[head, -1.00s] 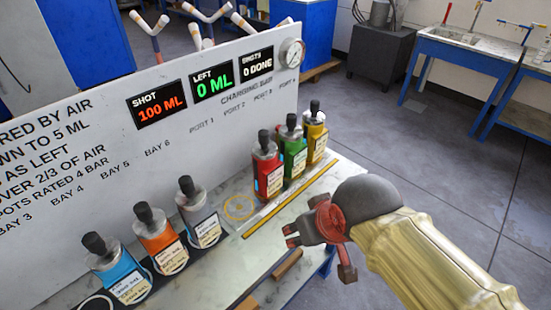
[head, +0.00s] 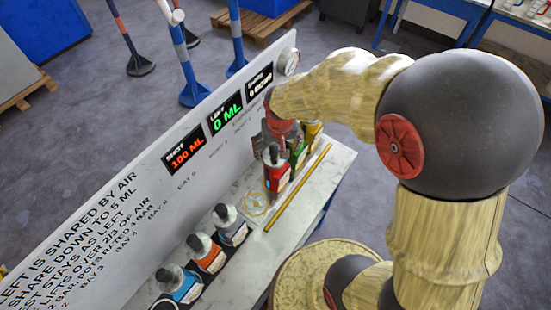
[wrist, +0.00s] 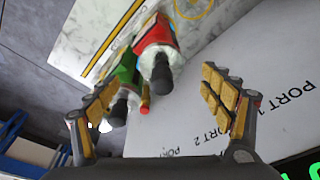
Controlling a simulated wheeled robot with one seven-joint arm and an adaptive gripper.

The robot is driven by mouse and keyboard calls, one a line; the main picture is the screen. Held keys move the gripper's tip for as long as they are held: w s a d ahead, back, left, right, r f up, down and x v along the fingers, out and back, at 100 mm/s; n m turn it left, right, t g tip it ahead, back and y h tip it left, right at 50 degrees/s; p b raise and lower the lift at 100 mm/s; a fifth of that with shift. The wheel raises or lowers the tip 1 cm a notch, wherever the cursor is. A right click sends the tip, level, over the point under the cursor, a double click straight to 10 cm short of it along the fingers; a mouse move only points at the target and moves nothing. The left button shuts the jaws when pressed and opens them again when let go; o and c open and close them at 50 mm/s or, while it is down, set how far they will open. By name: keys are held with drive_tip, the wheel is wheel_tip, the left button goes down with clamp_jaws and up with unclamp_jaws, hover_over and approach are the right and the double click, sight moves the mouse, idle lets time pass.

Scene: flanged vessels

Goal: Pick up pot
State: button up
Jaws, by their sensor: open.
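My gripper (head: 272,132) is over this row, close to the red pot's dark top. In the wrist view my gripper (wrist: 158,82) is open. The red pot (wrist: 155,35) with its black cap sits between the spread fingers, not gripped. The green pot (wrist: 124,75) is nearer the left finger. Blue (head: 180,284), orange (head: 207,255) and grey (head: 231,228) pots stand in the bays at front left.
A white panel (head: 120,190) with shot displays and a gauge (head: 287,62) rises right behind the pots. A yellow strip (head: 297,190) runs along the bench (head: 325,185). An empty ring (head: 255,203) lies between the two pot groups.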

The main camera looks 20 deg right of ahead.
sight(275, 150)
drive_tip(key=p, duration=0.3)
drive_tip(key=shift+w+f, duration=0.2)
drive_tip(key=shift+w, duration=0.15)
drive_tip(key=shift+w+a+f+g+p, duration=0.15)
drive_tip(key=shift+f+g+p, duration=0.15)
drive_tip(key=shift+f+p, duration=0.5)
drive_tip(key=shift+w+f+p, duration=0.15)
drive_tip(key=shift+f+p, duration=0.3)
drive_tip(key=shift+f, duration=0.7)
drive_tip(key=f, duration=0.1)
drive_tip(key=w+f+p, duration=0.1)
drive_tip(key=f, duration=0.3)
drive_tip(key=shift+w+d+f, duration=0.2)
drive_tip(key=shift+w+d, duration=0.05)
drive_tip(key=c, duration=0.3)
drive_tip(key=shift+r, duration=0.1)
clamp_jaws()
